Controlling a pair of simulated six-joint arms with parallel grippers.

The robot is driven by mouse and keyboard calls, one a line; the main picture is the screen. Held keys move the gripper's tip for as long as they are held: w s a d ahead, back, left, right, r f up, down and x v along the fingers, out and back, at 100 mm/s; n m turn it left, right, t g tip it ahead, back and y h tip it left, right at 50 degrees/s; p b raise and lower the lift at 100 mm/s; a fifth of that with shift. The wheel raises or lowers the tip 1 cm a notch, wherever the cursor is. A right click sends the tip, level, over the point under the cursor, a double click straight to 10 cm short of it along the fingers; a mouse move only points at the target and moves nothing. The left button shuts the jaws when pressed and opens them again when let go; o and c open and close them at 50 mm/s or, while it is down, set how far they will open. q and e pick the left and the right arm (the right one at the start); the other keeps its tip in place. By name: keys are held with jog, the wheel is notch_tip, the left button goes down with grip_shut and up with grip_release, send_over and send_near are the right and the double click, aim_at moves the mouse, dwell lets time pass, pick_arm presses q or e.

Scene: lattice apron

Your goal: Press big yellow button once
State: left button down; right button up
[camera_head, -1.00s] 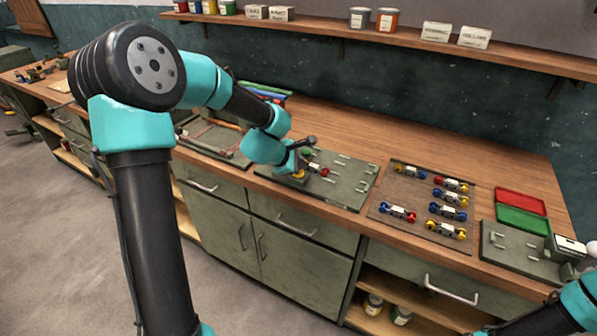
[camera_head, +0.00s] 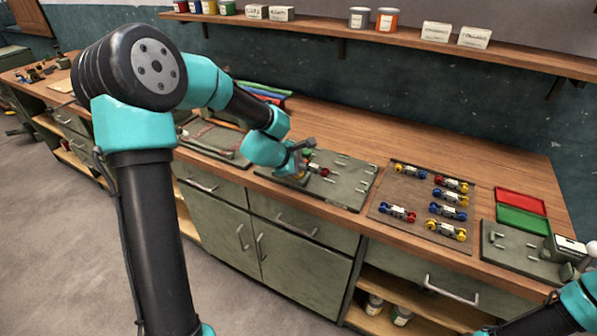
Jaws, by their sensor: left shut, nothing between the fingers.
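The big yellow button (camera_head: 299,178) is on a grey-green panel (camera_head: 341,191) on the workbench. Only a small yellow part shows; my left gripper covers the rest. My left gripper (camera_head: 303,168) is shut and empty, pointing down at the button from above. I cannot tell whether its tips touch the button. A small red part (camera_head: 317,169) and a green part (camera_head: 308,152) show beside the gripper on the same panel. Part of my right arm shows at the lower right edge, and its gripper is not in view.
A brown board (camera_head: 383,213) with several coloured link parts lies right of the panel. Further right are a red tray (camera_head: 521,201), a green tray (camera_head: 522,221) and another grey-green panel (camera_head: 510,258). The wooden bench behind the panels is mostly clear.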

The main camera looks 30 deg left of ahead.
pick_arm(q)
jog(key=shift+f, duration=0.6)
dwell(0.7)
jog(key=shift+r, duration=1.3)
jog(key=shift+r, duration=0.1)
jog(key=shift+r, duration=2.45)
